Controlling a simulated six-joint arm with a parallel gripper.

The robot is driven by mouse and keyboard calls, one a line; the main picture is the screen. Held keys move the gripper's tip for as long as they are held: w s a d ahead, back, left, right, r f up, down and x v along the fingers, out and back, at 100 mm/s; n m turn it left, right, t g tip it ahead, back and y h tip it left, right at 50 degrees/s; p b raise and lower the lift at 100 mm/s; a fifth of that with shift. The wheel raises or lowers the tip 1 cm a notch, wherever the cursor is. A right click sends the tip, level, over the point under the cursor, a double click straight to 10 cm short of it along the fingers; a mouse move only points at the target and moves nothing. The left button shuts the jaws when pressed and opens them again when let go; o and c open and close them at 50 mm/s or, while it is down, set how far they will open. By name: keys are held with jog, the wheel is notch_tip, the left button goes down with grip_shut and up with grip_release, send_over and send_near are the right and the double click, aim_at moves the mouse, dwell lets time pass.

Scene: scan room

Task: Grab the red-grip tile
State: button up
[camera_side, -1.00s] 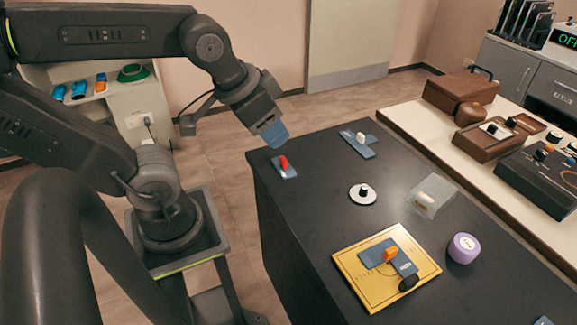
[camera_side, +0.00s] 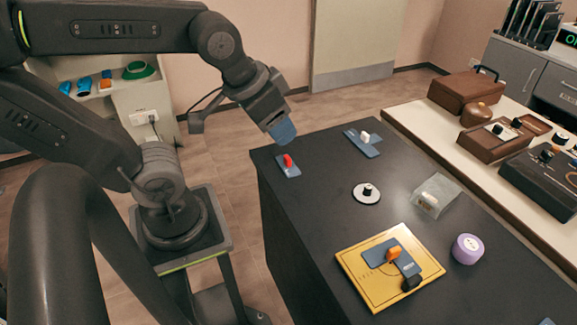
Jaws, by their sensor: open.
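The red-grip tile (camera_side: 288,167) is a small blue-grey plate with an upright red grip. It lies at the far left corner of the black table (camera_side: 330,215). My gripper (camera_side: 283,131), with blue fingertips, hangs just above and behind the tile in the picture, apart from it. It is open and nothing shows between its fingers. The red grip and most of the plate are in plain sight.
A white-grip tile (camera_side: 363,143), a white disc with a black knob (camera_side: 367,193), a clear box (camera_side: 436,195), a purple round container (camera_side: 467,249) and a yellow board (camera_side: 362,285) with an orange-grip tile (camera_side: 393,254) share the table. The table front is bare.

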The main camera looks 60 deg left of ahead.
jog(key=w+a+f+n+g+y, duration=0.3)
jog(key=w+a+f+n, duration=0.4)
jog(key=w+a+n, duration=0.25)
jog(key=n+g+y, duration=0.1)
jog(key=n+g, duration=0.1)
jog(key=n, duration=0.6)
send_near(288, 158)
jog(key=x, duration=1)
jog(key=shift+a, duration=0.15)
grip_shut()
